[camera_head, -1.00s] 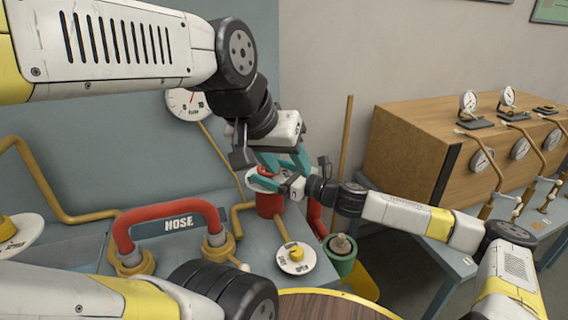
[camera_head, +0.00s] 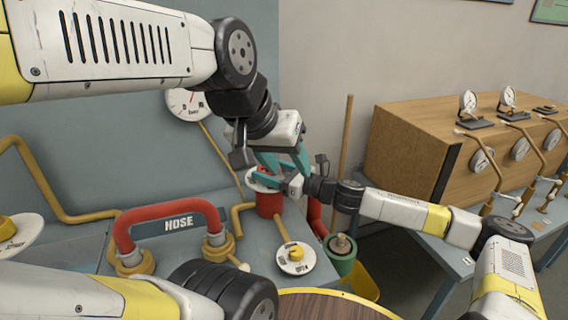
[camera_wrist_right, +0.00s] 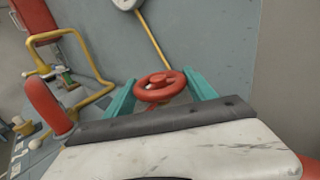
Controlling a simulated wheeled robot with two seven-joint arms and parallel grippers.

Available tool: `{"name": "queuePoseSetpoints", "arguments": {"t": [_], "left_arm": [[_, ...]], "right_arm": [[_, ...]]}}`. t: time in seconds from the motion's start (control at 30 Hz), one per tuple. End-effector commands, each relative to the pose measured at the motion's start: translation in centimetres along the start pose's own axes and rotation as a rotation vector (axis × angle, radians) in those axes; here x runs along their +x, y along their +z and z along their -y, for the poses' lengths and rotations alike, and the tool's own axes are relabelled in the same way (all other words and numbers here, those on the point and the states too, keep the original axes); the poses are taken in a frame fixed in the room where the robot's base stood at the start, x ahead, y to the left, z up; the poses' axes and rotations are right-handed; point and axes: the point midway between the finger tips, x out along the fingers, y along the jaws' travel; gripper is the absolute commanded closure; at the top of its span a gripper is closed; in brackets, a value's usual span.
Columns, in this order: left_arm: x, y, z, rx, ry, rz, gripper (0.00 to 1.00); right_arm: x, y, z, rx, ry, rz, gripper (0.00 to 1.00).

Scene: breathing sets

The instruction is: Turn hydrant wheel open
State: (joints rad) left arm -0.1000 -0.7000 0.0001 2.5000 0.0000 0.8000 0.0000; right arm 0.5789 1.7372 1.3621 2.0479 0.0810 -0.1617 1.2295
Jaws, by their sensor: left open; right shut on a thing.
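The red hydrant wheel (camera_wrist_right: 160,86) shows in the right wrist view, between the teal fingers of my right gripper (camera_wrist_right: 162,95). In the head view the grippers mostly cover the wheel; the red hydrant body (camera_head: 269,206) stands below them on the grey bench. My right gripper (camera_head: 278,187) reaches in from the right and is shut on the wheel. My left gripper (camera_head: 281,162) comes down from the upper left, open, just above the right one. Whether its fingers touch the wheel is hidden.
A red hose pipe (camera_head: 165,210) with a HOSE label arches at left. A dial with a yellow knob (camera_head: 295,255) lies in front of the hydrant. A gauge (camera_head: 186,102) hangs on the panel behind. A green bucket-like container (camera_head: 341,262) stands at right, beside a wooden pole (camera_head: 343,150).

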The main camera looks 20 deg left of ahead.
Motion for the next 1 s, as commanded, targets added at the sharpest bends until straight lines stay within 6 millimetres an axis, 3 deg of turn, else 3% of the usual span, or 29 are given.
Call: {"name": "queuePoseSetpoints", "arguments": {"t": [0.27, 1.0], "left_arm": [[0.00, 0.00, 0.00, 0.000, 0.000, 0.000, 0.52], [0.00, 0.00, 0.00, 0.000, 0.000, 0.000, 0.52]], "right_arm": [[0.02, -0.03, 0.22, -0.003, 0.161, -0.004, 0.76], [0.28, 0.00, 0.09, -0.007, 0.855, -0.004, 0.76]]}}
